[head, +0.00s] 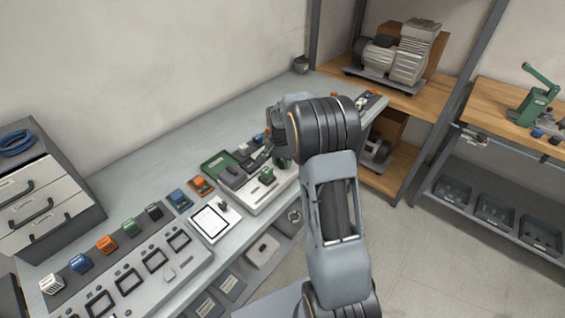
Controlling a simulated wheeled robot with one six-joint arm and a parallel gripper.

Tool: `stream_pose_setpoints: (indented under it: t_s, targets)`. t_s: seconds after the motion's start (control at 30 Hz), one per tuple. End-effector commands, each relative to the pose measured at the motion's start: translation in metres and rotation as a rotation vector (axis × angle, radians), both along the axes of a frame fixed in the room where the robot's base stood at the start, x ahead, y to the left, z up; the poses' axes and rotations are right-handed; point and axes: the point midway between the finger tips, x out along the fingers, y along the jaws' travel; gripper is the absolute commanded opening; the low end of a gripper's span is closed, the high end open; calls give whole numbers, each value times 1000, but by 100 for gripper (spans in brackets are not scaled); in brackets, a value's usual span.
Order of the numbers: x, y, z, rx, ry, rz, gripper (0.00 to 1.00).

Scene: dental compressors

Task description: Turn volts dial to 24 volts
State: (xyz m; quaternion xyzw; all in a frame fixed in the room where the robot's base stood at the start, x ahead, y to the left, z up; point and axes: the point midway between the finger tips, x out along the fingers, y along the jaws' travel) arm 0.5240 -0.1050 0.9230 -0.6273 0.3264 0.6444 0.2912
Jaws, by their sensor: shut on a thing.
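My gripper (280,160) points down over the back right part of a pale test panel (262,198) on the bench. It is shut on a small dark knob, which I take to be the volts dial; the arm and gripper cover most of it. The dial's pointer, its scale and any volts reading are too small or hidden to read. A green block (267,175) stands on the panel just in front of the gripper, to its left. A green tray (216,163) with a grey part lies along the panel's left side.
The grey bench (150,180) carries a white-screened plate (210,222), a row of coloured blocks (131,228) and a panel of square frames (153,260). Drawers (45,200) stand at left. A shelf with a compressor (398,55) is behind right. Open floor lies right of my arm.

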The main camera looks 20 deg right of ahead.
Motion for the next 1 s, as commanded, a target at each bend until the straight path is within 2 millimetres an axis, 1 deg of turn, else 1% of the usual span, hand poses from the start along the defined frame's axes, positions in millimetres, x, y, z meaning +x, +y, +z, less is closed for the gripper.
stream_pose_setpoints:
  t_s: [0.2, 0.4, 0.97, 1.0]
  targets:
    - [0, 0, 0, 1, -1, -111, 9]
    - [0, 0, 0, 0, -1, -166, 9]
    - [0, 0, 1, 0, -1, -189, 9]
    - [0, 0, 1, 0, -1, -189, 37]
